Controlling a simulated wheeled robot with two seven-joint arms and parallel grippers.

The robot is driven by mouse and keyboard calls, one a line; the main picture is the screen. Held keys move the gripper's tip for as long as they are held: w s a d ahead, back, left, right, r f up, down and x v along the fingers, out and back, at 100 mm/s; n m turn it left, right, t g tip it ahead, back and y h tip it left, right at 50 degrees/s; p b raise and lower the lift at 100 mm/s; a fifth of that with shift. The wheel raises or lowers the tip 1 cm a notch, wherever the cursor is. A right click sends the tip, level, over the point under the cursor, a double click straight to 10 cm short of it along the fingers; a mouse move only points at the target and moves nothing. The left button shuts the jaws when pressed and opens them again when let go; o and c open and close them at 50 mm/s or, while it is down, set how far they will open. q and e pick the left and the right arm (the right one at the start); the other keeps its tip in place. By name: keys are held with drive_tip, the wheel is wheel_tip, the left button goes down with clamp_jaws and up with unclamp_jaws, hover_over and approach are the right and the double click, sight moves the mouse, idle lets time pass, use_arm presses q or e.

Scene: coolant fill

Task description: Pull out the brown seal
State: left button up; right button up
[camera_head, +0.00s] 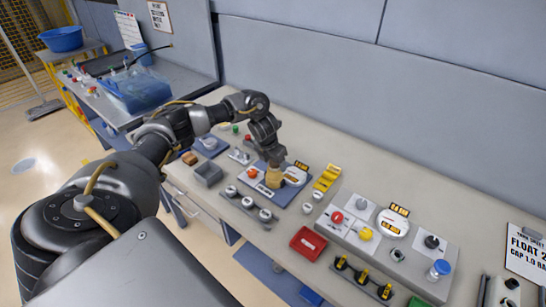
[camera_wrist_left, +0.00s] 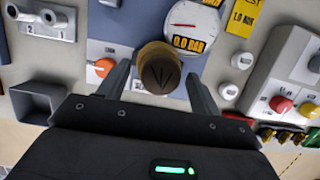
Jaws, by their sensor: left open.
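The brown seal (camera_wrist_left: 160,72) is a round cap seen end-on in the left wrist view, with a dark brown top and a lighter tan side. In the head view it is a tan-brown cylinder (camera_head: 273,178) standing on a blue panel (camera_head: 252,190). My left gripper (camera_wrist_left: 160,80) is open, with one finger on each side of the seal. Small gaps seem to show between the fingers and the seal. In the head view my left gripper (camera_head: 272,156) is right above the seal and hides its top. My right gripper is in neither view.
A white gauge (camera_wrist_left: 190,28) reading 0.0 BAR sits right beside the seal. A red knob (camera_head: 248,173) is on its left in the head view. A grey bin (camera_head: 208,174) is to the left.

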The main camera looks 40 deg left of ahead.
use_arm(q)
drive_tip(key=shift+f, duration=0.1)
drive_tip(key=c, duration=1.1)
drive_tip(key=shift+o, duration=1.4)
drive_tip(key=shift+c, duration=0.5)
drive_tip(key=shift+r+p, duration=0.3)
drive_tip(key=shift+r, duration=0.1)
